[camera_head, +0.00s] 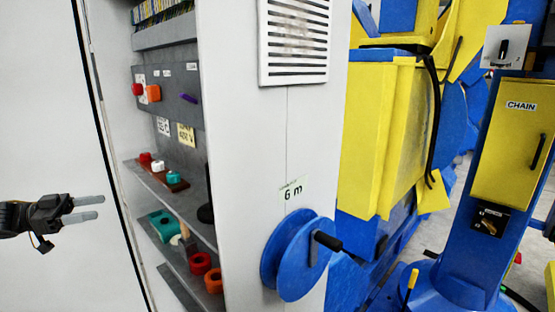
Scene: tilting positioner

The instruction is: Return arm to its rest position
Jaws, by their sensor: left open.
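My left gripper (88,208) comes in from the left edge, with its two grey fingers pointing right and apart. It is open and empty, in front of the white cabinet door at the left. Only its dark wrist and fingers show; the rest of the left arm is outside the picture. My right gripper is not in view.
The open white cabinet (235,110) has grey shelves with red, orange and teal parts. A blue hand wheel (283,262) with a black handle sticks out from its side. Yellow and blue machinery (378,130) and a blue pillar with a yellow CHAIN panel (512,145) stand right.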

